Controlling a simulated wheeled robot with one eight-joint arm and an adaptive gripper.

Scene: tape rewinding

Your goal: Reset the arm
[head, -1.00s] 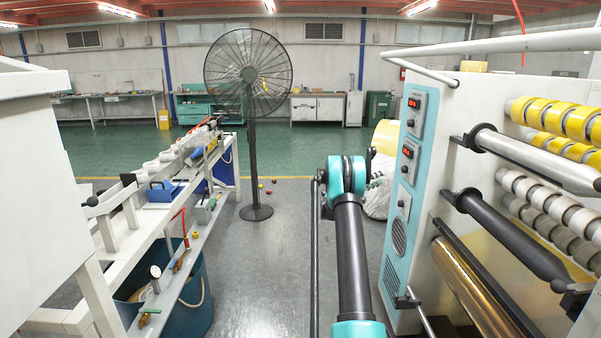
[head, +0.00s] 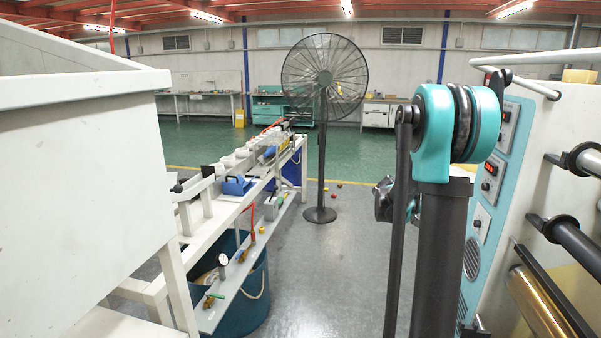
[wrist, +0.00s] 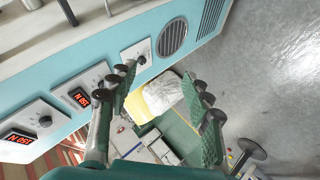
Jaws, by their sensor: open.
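My arm (head: 437,240) stands raised at the right of the head view, its teal joint at the top. My gripper shows in the wrist view (wrist: 162,86) with its two green fingers spread apart. Nothing is between the fingers; the floor and a pale wrapped roll (wrist: 163,95) show beyond them. In the head view only a small teal and dark part shows behind the arm, and the fingertips are not clear there.
The rewinding machine (head: 482,250) with rollers stands close at the right. A white bench (head: 205,235) with tools runs along the left, beside a large white housing (head: 80,190). A standing fan (head: 321,160) is ahead.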

